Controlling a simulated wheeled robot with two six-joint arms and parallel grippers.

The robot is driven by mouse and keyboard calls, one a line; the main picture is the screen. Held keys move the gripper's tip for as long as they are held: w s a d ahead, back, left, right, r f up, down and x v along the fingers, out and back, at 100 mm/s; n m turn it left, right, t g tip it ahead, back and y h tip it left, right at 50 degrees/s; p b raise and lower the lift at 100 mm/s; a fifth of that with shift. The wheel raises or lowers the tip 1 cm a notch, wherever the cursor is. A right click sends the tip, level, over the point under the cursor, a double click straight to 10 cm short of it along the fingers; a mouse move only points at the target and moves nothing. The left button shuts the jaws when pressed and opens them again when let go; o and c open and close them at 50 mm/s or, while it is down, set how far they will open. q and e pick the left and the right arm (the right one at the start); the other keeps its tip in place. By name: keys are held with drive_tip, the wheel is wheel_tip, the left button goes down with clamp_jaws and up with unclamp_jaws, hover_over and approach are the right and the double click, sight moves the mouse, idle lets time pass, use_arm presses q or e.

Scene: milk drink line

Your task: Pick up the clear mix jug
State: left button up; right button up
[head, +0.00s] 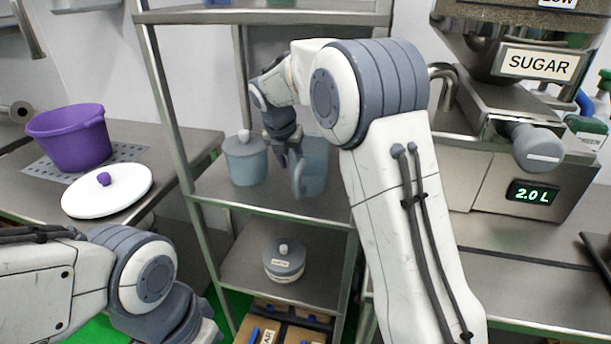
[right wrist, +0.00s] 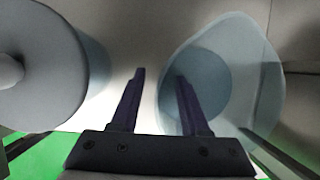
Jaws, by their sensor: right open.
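The clear mix jug (head: 315,165) is a see-through bluish jug standing on the upper rack shelf, partly hidden behind my right arm. Its handle side faces me. In the right wrist view the jug (right wrist: 262,90) fills the right half, seen from above, and looks empty. My right gripper (head: 287,155) is at the jug's left side in the head view. Its fingers (right wrist: 158,85) are open with nothing held. In the wrist view the right finger overlaps the jug and the left finger is outside it; contact cannot be told. My left gripper is outside the picture.
A lidded grey-blue canister (head: 245,165) stands close left of the jug. A labelled lidded pot (head: 284,262) is on the shelf below. A purple pot (head: 75,140) and white lid (head: 107,191) lie on the left counter. The sugar dispenser (head: 520,130) stands right.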

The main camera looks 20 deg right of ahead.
clamp_jaws()
idle(1.4)
